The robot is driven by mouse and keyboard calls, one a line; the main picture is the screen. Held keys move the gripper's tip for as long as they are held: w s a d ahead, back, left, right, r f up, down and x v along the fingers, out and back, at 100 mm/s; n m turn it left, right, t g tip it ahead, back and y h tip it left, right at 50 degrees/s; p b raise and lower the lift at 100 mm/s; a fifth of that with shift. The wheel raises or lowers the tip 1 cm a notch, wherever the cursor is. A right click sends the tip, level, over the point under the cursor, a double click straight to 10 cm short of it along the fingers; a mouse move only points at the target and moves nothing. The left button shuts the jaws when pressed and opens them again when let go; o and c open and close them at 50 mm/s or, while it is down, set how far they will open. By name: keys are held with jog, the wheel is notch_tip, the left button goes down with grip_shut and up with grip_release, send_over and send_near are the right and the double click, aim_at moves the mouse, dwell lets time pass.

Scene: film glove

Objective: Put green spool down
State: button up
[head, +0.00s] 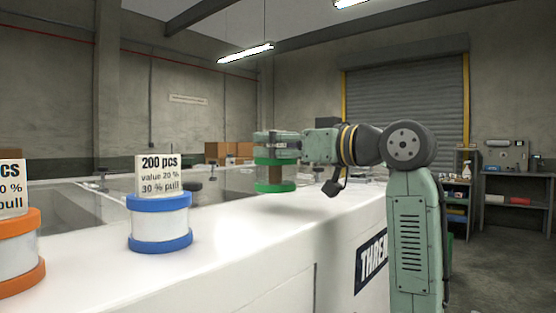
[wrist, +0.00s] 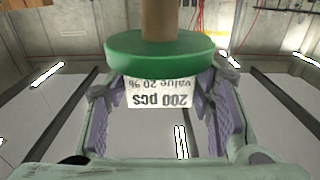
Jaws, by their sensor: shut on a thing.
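The green spool (head: 275,187) has green flanges and a brown core. It hangs in my gripper (head: 275,146) at the end of my outstretched arm, over the white counter (head: 240,249). In the head view its lower flange looks close to the counter top; I cannot tell whether it touches. In the wrist view the spool's green flange (wrist: 159,49) and brown core fill the top middle. The purple-lined fingers of my gripper (wrist: 162,105) stand on both sides of the spool. A white label reading "200 pcs, value 20 %" (wrist: 158,92) shows between the fingers.
A blue-rimmed white spool (head: 160,224) with an upright card stands on the counter at left. An orange-rimmed one (head: 20,255) is cut off at the left edge. The counter between the blue spool and my gripper is clear. Brown boxes (head: 228,151) are behind.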

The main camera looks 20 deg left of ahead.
aim_at(278, 163)
jog(key=shift+w+f, duration=0.15)
jog(key=shift+f, duration=0.75)
jog(key=shift+w+f, duration=0.1)
jog(key=shift+f, duration=0.8)
jog(key=shift+f, duration=0.2)
jog(key=o, duration=1.4)
jog(key=shift+r, duration=0.25)
jog(key=b+v, duration=0.2)
jog(key=v, duration=1)
jog(key=shift+f, duration=0.1)
